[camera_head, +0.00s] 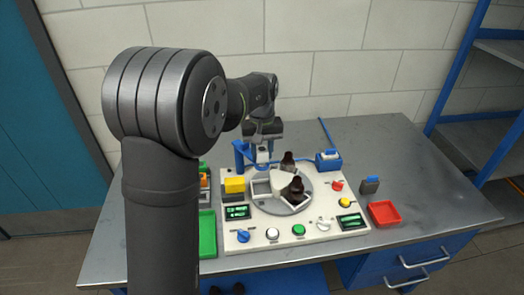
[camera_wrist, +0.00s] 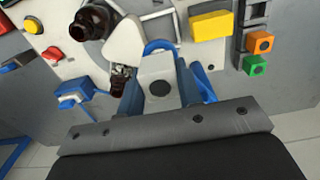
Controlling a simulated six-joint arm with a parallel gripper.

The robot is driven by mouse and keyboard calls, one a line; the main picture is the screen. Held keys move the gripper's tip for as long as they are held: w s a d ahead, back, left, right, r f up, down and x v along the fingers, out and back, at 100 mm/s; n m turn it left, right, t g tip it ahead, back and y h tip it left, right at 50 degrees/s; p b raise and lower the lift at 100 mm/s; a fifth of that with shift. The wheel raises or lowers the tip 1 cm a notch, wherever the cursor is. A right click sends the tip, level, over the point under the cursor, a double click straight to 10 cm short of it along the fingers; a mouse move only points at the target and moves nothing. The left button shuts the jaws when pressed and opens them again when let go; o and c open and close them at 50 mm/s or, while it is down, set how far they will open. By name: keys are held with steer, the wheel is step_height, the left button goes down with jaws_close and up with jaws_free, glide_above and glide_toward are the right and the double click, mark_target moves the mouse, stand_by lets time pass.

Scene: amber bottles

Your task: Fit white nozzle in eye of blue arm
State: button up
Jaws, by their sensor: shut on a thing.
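My gripper (camera_head: 263,140) points down at the back left of the white machine panel. It is shut on a pale block with a dark round hole, which I take for the white nozzle (camera_wrist: 158,70); the block also shows small and pale below the gripper in the head view (camera_head: 262,155). The blue arm (camera_head: 241,155) stands just left of and around the nozzle's place. Part of its blue shape curves past the block's far side in the wrist view (camera_wrist: 160,46). The eye itself is mostly hidden, so I cannot tell whether the nozzle is in it or above it.
Dark amber bottles (camera_head: 297,187) stand on the round grey turntable (camera_head: 272,207) close right of my gripper. A yellow block (camera_head: 234,185) is at the left. A blue device (camera_head: 328,160) is at the right. A green tray (camera_head: 207,234) and red tray (camera_head: 384,213) flank the panel.

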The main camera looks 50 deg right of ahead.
steer(key=shift+f, duration=0.7)
steer(key=o, duration=1.5)
steer(key=shift+c, duration=0.2)
steer(key=shift+r, duration=0.1)
steer(key=shift+r, duration=2.9)
steer(key=shift+f, duration=3)
steer(key=shift+r, duration=0.1)
